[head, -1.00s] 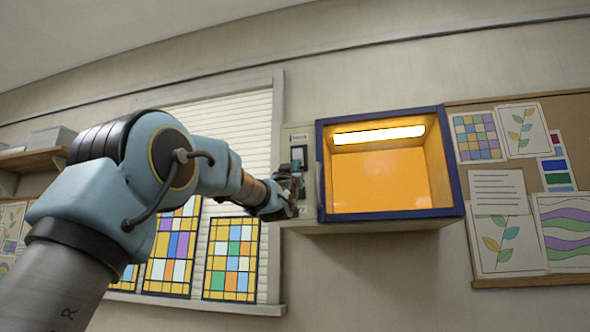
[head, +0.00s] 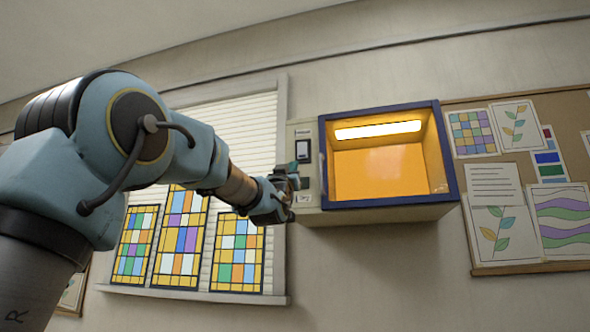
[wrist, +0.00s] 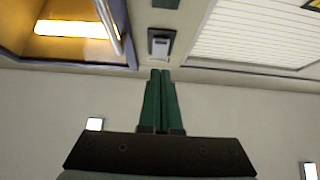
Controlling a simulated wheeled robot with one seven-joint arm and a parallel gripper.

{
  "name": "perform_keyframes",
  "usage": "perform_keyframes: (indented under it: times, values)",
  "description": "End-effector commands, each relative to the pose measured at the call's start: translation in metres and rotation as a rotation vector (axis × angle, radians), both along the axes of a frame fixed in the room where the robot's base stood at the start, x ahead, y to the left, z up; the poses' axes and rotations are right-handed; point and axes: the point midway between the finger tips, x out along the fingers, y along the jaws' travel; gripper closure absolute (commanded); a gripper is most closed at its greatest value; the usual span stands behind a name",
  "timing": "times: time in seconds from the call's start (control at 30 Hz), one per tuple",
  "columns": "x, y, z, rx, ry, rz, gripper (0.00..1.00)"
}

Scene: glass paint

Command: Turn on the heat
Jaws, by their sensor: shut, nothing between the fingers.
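A wall-mounted heating box (head: 448,150) with a blue frame hangs right of the window; it also shows at the upper left of the wrist view (wrist: 125,60). Its lamp (head: 378,130) is lit and the interior glows orange. On the pale control panel (head: 312,170) at its left is a dark switch (head: 303,150). My gripper (head: 293,178) is at the panel's lower left, below the dark switch, and hides part of the panel. In the wrist view my green fingers (wrist: 160,74) are together and empty, pointing at a small grey fitting (wrist: 160,43). Contact cannot be told.
A window with white blinds (head: 245,125) and several stained-glass panels (head: 180,240) is behind my arm. A pinboard with drawings (head: 515,265) hangs on the right. The wall below the box is bare.

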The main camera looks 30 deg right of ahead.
Motion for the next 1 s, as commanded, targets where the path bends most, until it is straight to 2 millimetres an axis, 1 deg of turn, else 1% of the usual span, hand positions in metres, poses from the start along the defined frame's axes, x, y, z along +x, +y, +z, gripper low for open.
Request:
perform_keyframes:
  times: [0.03, 0.2, 0.87, 0.97, 1.0]
  values:
    - [-0.004, 0.004, -0.01, 0.0, -0.001, 0.001, 1.0]
    - [-0.01, 0.01, -0.019, -0.001, -0.001, 0.0, 1.0]
    - [-0.01, 0.011, -0.02, 0.001, 0.002, 0.001, 1.0]
    - [-0.002, 0.013, -0.033, 0.03, 0.029, 0.013, 1.0]
    - [0.006, 0.015, -0.044, 0.054, 0.054, 0.023, 1.0]
